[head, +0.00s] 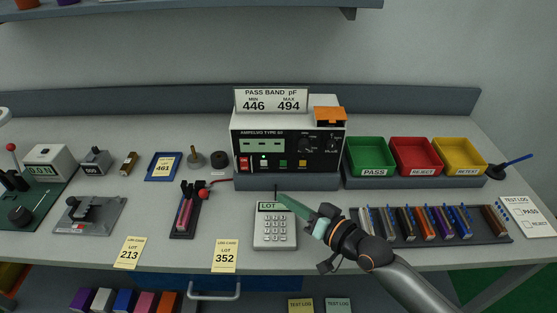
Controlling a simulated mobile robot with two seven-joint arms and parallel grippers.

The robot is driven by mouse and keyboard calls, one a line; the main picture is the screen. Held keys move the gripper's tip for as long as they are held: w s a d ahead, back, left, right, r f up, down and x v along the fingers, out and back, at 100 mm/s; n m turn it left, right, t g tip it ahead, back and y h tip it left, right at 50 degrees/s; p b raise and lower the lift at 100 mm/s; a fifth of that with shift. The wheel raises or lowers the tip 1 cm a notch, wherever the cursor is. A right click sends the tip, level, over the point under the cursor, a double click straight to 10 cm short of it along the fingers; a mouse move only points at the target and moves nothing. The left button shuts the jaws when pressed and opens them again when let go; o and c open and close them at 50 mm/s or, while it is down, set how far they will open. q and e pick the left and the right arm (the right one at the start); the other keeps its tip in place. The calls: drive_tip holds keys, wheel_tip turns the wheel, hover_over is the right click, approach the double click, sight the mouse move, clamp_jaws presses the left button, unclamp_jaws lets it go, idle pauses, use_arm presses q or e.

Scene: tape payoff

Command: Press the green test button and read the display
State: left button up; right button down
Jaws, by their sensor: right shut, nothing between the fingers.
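The tester (338,170) stands at the back middle of the bench, a dark-faced box. Its display (262,146) shows only short dashes, with no readable number. A small green button (283,163) is on the lower panel, between a lit white spot and a yellow-orange button. My right gripper (280,197) comes in from the lower right with its pale green fingers shut and empty. The fingertips are in front of the tester, below the green button in the picture and over the top edge of the LOT keypad (275,235). I cannot tell contact with the keypad. My left gripper is out of view.
Green PASS (370,171), red REJECT (421,172) and yellow RETEST (467,170) bins stand right of the tester. A rack (408,239) of several parts lies in front of them. A shelf overhangs above.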

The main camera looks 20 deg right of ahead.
sight(283, 163)
drive_tip(key=shift+w+d+f+b, duration=0.15)
drive_tip(key=shift+w+b, duration=0.25)
drive_tip(key=w+b, duration=0.1)
drive_tip(key=w, duration=0.1)
drive_tip(key=w+d+b, duration=0.1)
drive_tip(key=w, duration=0.1)
drive_tip(key=w+b, duration=0.2)
drive_tip(key=shift+w+d, duration=0.15)
drive_tip(key=shift+d, duration=0.25)
drive_tip(key=shift+w+d+b, duration=0.2)
drive_tip(key=shift+w+b, duration=0.15)
drive_tip(key=shift+w, duration=0.3)
idle(1.0)
drive_tip(key=shift+w, duration=0.1)
drive_tip(key=shift+w+d, duration=0.1)
drive_tip(key=shift+w, duration=0.2)
